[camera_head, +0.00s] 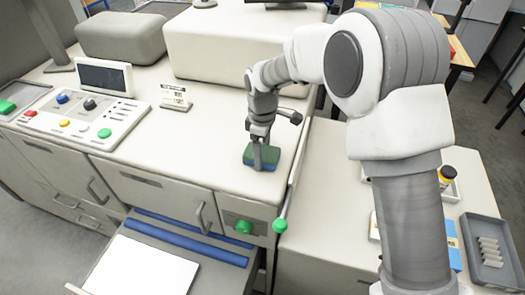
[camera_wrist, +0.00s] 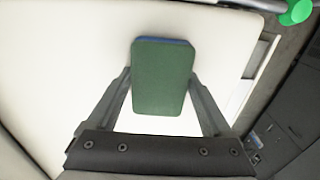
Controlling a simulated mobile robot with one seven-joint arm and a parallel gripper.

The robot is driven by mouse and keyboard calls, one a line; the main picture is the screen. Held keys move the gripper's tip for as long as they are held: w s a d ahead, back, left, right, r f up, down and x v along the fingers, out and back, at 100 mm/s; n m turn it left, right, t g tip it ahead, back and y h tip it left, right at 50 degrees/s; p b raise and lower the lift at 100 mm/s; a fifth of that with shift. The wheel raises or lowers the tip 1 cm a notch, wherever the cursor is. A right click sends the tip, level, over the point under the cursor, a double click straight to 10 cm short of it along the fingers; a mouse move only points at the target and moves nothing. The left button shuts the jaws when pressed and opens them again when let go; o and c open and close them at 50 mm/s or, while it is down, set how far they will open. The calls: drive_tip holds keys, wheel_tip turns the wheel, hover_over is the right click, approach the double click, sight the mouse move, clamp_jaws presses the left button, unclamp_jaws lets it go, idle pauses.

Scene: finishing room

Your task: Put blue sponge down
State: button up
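The blue sponge (camera_head: 271,152) has a green top layer over a blue body. In the head view it is at the right part of the white machine top, near its right edge. It looks to be at or just above the surface; I cannot tell if it bears on it. My gripper (camera_head: 261,150) points down over it. In the wrist view the green face of the sponge (camera_wrist: 162,80) fills the space between my fingers (camera_wrist: 160,88), one against each long side, with a thin blue strip at its far end.
An open drawer (camera_head: 195,262) is in front. Green knobs (camera_head: 244,227) are below the front edge. A grey tray (camera_head: 490,250) lies at right. The white top around the sponge is clear.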

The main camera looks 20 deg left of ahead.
sight(263, 152)
drive_tip(key=shift+o, duration=0.8)
drive_tip(key=shift+r, duration=0.1)
wheel_tip(263, 152, up, 12)
drive_tip(key=b, duration=0.1)
drive_tip(key=shift+r, duration=0.15)
